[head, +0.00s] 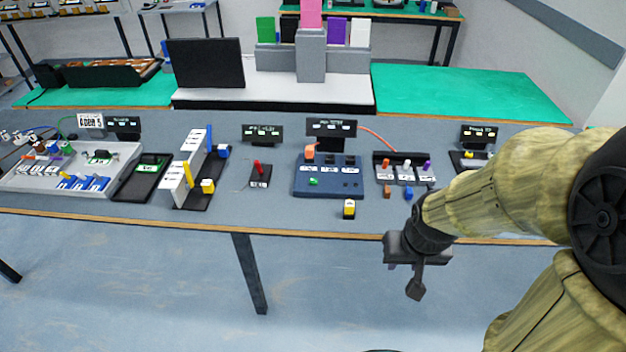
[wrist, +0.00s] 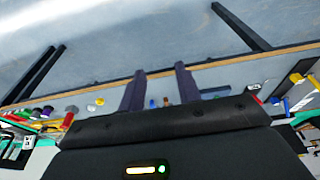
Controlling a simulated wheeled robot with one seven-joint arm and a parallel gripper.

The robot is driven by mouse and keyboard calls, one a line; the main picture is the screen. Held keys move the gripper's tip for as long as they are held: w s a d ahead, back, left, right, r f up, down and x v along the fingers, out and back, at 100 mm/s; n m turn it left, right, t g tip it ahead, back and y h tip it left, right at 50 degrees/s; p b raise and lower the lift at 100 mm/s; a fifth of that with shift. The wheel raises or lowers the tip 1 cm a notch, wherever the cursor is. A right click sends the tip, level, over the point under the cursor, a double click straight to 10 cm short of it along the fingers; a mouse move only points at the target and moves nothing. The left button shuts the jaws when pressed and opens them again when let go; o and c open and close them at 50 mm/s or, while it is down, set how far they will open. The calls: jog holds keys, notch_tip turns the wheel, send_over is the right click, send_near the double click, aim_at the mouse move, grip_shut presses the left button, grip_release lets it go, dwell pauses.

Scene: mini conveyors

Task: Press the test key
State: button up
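A dark blue tester panel (head: 328,187) sits in the middle of the grey table. It has white labels, a small green key (head: 313,181), dark parts on its right side and an orange block (head: 310,151) at its upper left. Its lettering is too small to read, so I cannot tell for sure which part is the test key. My gripper (head: 404,279) hangs in front of the table edge, to the right of the panel and apart from it. In the wrist view, my gripper's two dark fingers (wrist: 160,88) are apart with nothing held between them.
A yellow-topped black block (head: 349,209) stands in front of the panel. A tray of coloured pegs (head: 404,170) is to its right, and a small stand with a red peg (head: 258,170) to its left. A black sign (head: 331,128) stands behind. The floor before the table is clear.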

grip_shut()
dwell(1.5)
